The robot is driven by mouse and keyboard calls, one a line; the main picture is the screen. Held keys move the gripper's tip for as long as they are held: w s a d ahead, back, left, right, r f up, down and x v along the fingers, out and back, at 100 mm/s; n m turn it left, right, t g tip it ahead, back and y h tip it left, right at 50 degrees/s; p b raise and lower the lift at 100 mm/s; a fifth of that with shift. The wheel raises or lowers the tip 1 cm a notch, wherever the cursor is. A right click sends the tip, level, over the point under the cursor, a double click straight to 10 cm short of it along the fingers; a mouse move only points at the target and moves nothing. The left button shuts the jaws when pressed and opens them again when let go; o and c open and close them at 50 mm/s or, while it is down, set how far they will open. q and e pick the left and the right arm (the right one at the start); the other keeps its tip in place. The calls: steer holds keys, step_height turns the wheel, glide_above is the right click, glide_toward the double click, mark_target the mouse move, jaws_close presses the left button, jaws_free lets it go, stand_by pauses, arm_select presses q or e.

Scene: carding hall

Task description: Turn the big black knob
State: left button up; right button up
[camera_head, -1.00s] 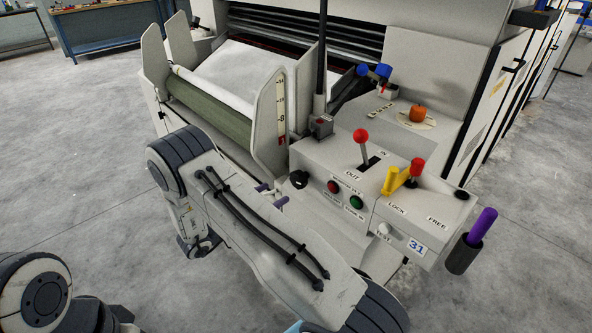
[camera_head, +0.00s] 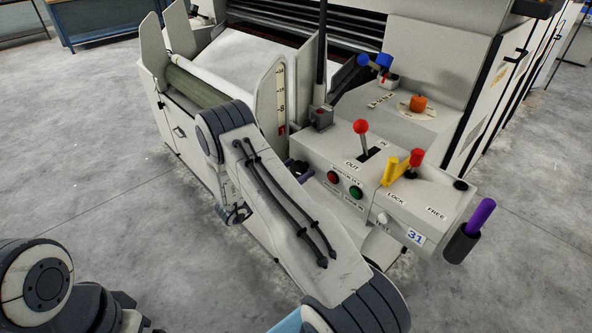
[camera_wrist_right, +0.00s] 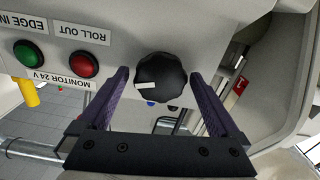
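The big black knob (camera_wrist_right: 161,78) is round with a ribbed edge and a white pointer mark; in the right wrist view the mark points left. It sits on the machine's pale control box. In the head view the knob (camera_head: 300,166) is mostly hidden by my right arm and gripper. My right gripper (camera_wrist_right: 159,74) is open, its purple fingers on either side of the knob, with visible gaps. It also shows in the head view (camera_head: 298,172), at the box's left end.
Beside the knob are a red button (camera_wrist_right: 84,65) and a green button (camera_wrist_right: 29,53). The control box also carries a red-topped lever (camera_head: 361,127), a yellow handle (camera_head: 393,171) and a purple handle (camera_head: 482,216). Open floor lies in front.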

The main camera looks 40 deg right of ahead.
steer(key=c, duration=1.1)
steer(key=shift+c, duration=0.2)
steer(key=shift+m, duration=0.3)
steer(key=m+b, duration=0.2)
steer(key=m, duration=0.1)
steer(key=shift+f, duration=0.15)
steer(key=shift+s+m+b, duration=0.15)
steer(key=shift+m+b, duration=1)
steer(key=shift+m, duration=0.95)
steer(key=o, duration=1.3)
steer(key=shift+a, duration=0.1)
